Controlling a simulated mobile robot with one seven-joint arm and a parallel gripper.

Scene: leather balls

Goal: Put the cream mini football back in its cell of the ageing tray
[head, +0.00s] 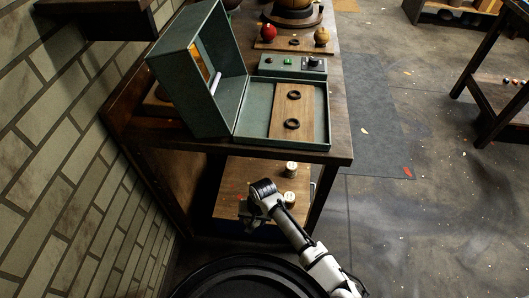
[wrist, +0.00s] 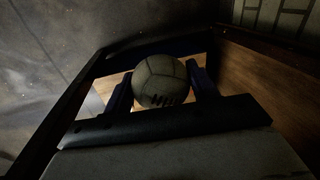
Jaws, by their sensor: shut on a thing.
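The cream mini football (wrist: 158,76), with dark lacing, sits between the two dark blue fingers of my gripper (wrist: 161,88), which is shut on it in the wrist view. In the head view my arm reaches down to the lower shelf, with my gripper (head: 252,217) low beside the table; I cannot make out the ball there. A wooden board (head: 234,180) lies on that lower shelf, partly behind my arm. I cannot tell whether it is the ageing tray, and no cells show clearly.
Two small pale round things (head: 291,168) stand on the lower board, close to my arm. An open green case (head: 240,125) on the tabletop holds a board with two dark rings.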

